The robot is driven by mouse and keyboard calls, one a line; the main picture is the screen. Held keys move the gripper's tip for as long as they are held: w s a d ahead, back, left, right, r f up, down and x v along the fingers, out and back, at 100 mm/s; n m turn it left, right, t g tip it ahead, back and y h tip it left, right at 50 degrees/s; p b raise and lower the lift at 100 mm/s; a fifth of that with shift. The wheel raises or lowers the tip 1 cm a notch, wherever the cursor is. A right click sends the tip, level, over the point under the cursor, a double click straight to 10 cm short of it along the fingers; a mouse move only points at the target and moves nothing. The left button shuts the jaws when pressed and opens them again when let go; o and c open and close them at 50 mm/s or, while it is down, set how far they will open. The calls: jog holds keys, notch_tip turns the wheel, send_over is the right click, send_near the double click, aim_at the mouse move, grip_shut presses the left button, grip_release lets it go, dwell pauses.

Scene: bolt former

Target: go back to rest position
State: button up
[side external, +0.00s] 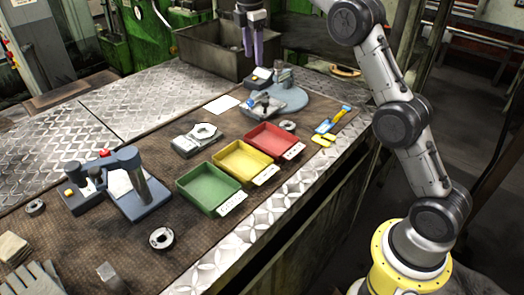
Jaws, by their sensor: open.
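My gripper (253,42) hangs at the top middle of the side external view, fingers pointing down. Its two purple fingers stand apart with nothing seen between them. It is above the far part of the bench, over a small grey device (259,77) and in front of a dark grey metal bin (205,50). My arm comes in from the yellow base at the right and arches over the bench. The gap between the fingertips and the device is hard to judge from this view.
Green (208,189), yellow (245,162) and red (275,140) trays line the bench's front edge. A blue-grey press (130,180) stands left, a grey scale (196,139) mid-bench, a round fixture (290,103) behind. Gloves (35,280) lie front left. The right floor is open.

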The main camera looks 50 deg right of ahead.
jog(key=s+a+f+m+t, duration=0.1)
jog(key=s+a+m, duration=0.2)
jog(key=s, duration=0.9)
jog(key=s+a+f+m+t+y, duration=0.1)
jog(key=s+a+f+m+t, duration=0.1)
jog(key=s+m, duration=0.5)
jog(key=s+a+f+m+t, duration=0.1)
jog(key=s+a+m, duration=0.3)
jog(key=s, duration=1.5)
jog(key=shift+s+a+f+m+t+y, duration=0.2)
jog(key=shift+a+f+m+t+y, duration=0.15)
jog(key=shift+f, duration=0.25)
